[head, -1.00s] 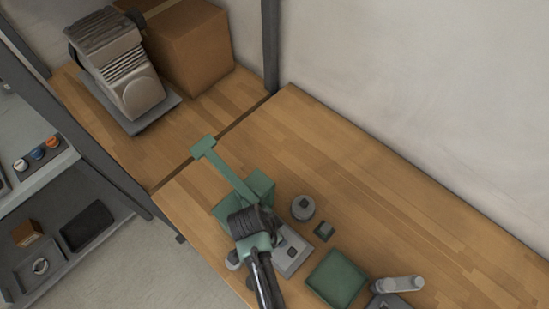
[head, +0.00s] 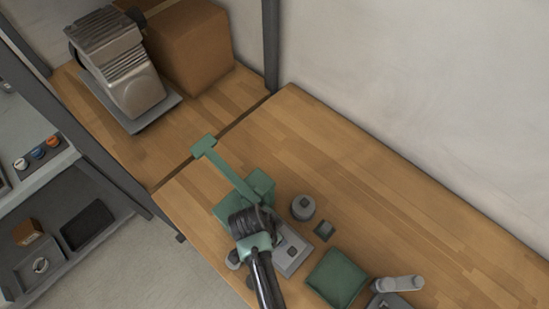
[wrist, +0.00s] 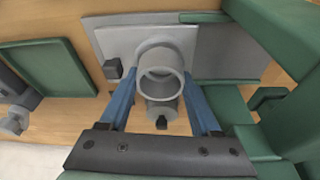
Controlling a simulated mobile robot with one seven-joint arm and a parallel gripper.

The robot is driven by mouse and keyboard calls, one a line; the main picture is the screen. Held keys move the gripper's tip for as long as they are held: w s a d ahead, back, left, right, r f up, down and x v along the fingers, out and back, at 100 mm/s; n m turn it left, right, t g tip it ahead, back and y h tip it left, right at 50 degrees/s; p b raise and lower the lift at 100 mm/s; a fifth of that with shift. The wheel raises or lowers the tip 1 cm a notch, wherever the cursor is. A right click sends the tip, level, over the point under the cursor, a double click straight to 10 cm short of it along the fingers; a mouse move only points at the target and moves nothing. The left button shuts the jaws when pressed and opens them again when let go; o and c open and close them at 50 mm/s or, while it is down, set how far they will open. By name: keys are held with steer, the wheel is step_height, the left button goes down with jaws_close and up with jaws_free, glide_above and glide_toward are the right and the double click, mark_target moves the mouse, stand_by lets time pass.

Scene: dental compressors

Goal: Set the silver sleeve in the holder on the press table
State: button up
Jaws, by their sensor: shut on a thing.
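My gripper (wrist: 160,84) has its two blue fingers on either side of the silver sleeve (wrist: 162,54), a grey open-ended tube, and is shut on it. In the wrist view the sleeve is over the light grey plate (wrist: 117,41) of the press table; I cannot tell whether it touches. The holder cannot be made out and may be hidden by the sleeve. In the head view my wrist covers the sleeve and fingers beside the green press (head: 262,184), and part of the grey plate (head: 299,262) shows to the right.
The press's green lever (head: 222,165) sticks out up and left. A round grey part (head: 303,208), a small dark block (head: 324,231), a green tray (head: 338,279) and a grey fixture (head: 398,284) stand to the right. The back of the bench is clear.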

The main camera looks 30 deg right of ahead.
steer(key=shift+f+b, duration=0.3)
steer(key=shift+f, duration=0.15)
steer(key=shift+s+a+f+b, duration=0.1)
steer(key=shift+s+f+b, duration=0.25)
steer(key=shift+f, duration=0.35)
stand_by(1.4)
steer(key=o, duration=1.5)
steer(key=shift+c, duration=1.1)
steer(key=shift+o, duration=1.1)
steer(key=shift+w+r+p, duration=0.2)
steer(key=shift+r+p, duration=0.7)
steer(key=shift+p, duration=0.15)
steer(key=shift+w+r+p, duration=0.2)
steer(key=shift+r+p, duration=1.05)
steer(key=shift+r, duration=0.25)
steer(key=shift+w+r+p, duration=0.15)
steer(key=shift+r+p, duration=1.1)
steer(key=shift+r, duration=0.3)
